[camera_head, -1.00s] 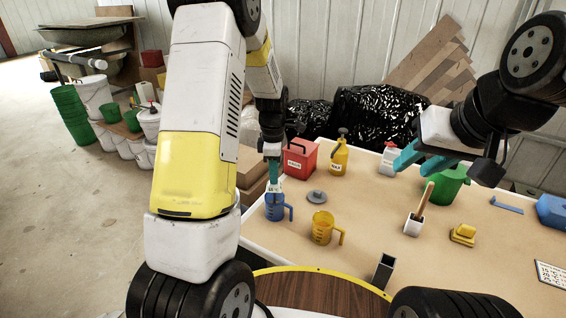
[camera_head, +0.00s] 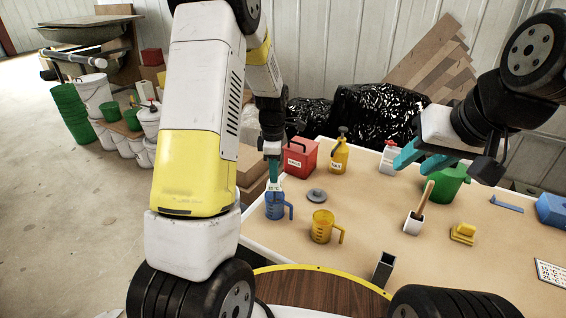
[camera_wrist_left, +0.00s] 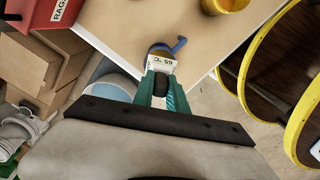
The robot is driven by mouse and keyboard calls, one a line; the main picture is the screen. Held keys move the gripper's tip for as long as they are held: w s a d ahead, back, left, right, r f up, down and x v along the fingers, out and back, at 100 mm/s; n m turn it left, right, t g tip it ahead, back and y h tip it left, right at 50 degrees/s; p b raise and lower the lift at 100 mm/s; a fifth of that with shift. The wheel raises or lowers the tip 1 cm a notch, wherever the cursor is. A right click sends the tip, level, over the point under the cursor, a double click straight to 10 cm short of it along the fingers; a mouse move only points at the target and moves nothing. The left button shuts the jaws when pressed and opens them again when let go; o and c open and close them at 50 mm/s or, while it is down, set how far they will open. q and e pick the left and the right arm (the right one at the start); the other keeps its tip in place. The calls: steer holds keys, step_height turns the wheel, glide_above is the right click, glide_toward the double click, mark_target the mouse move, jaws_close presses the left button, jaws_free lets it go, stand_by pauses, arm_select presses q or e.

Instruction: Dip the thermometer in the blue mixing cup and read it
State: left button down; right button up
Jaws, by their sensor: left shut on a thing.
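My left gripper (camera_head: 273,172) is shut on the thermometer (camera_head: 274,187), whose small white display shows just below the fingertips. The thermometer is over the blue mixing cup (camera_head: 277,210), with its display at the cup's mouth. Its lower end is hidden, so how deep it reaches cannot be told. In the left wrist view the display (camera_wrist_left: 161,65) lies between the teal fingers (camera_wrist_left: 160,88), in front of the blue cup (camera_wrist_left: 178,45). Characters show on it but are too small to read surely. My right gripper (camera_head: 420,160) is open and empty above the table.
A yellow cup (camera_head: 322,228) and grey lid (camera_head: 317,196) are beside the blue cup. The red box (camera_head: 300,160) and yellow bottle (camera_head: 339,156) stand behind. The blue cup is near the table's left edge.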

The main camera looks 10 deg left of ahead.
stand_by(0.8)
arm_select(q)
steer(key=shift+r, duration=4.8)
